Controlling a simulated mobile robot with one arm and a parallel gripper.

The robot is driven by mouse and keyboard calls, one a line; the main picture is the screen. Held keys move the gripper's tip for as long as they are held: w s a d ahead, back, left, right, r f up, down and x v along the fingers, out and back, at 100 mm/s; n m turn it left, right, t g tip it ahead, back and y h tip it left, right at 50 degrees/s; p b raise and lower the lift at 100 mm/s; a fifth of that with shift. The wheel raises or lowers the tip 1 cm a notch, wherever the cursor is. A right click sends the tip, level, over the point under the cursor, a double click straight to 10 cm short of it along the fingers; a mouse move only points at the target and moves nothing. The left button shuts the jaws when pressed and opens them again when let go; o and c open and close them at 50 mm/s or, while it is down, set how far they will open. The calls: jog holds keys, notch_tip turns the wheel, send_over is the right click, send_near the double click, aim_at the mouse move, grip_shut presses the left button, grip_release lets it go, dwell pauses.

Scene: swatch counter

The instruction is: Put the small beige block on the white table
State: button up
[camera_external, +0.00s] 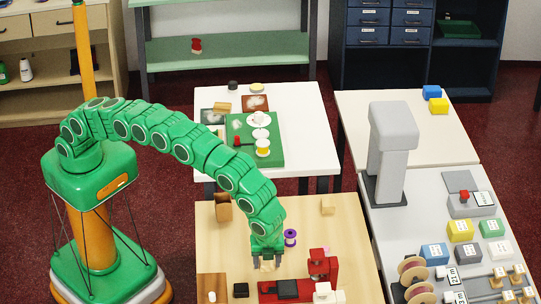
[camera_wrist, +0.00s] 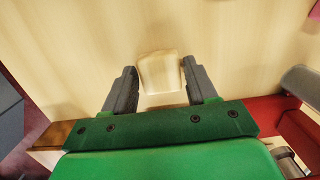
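A small beige block (camera_external: 267,264) is at my gripper (camera_external: 267,257), over the front part of the light wooden table. In the wrist view the beige block (camera_wrist: 160,72) sits between the two grey fingers of my gripper (camera_wrist: 160,78). A narrow gap shows on each side, so the fingers look open around it. A second beige block (camera_external: 328,205) stands farther back on the same table. The white table (camera_external: 300,178) is behind the wooden one and holds a green board (camera_external: 270,155) and several small items.
A red machine (camera_external: 322,268) stands close right of my gripper. A purple spool (camera_external: 290,238), a brown open box (camera_external: 222,207) and a black block (camera_external: 241,290) are also on the wooden table (camera_external: 345,240). The white table's right side has bare room.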

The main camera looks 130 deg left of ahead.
jog(key=c, duration=0.8)
jog(key=shift+r, duration=1.75)
jog(key=shift+s+r, duration=0.55)
jog(key=shift+s, duration=0.05)
jog(key=shift+s+d+r, duration=0.8)
jog(key=shift+s+r, duration=3.45)
jog(key=shift+s, duration=2.05)
jog(key=s+d+f+n, duration=0.1)
jog(key=d+n, duration=0.1)
jog(key=n, duration=0.1)
jog(key=s+d+f+n, duration=0.2)
jog(key=d+n, duration=0.1)
jog(key=s+d+f+n+h, duration=0.1)
jog(key=d+f+n, duration=0.1)
jog(key=d+n, duration=0.1)
jog(key=shift+s+d+f, duration=0.15)
jog(key=shift+s+d, duration=0.05)
jog(key=shift+s, duration=0.2)
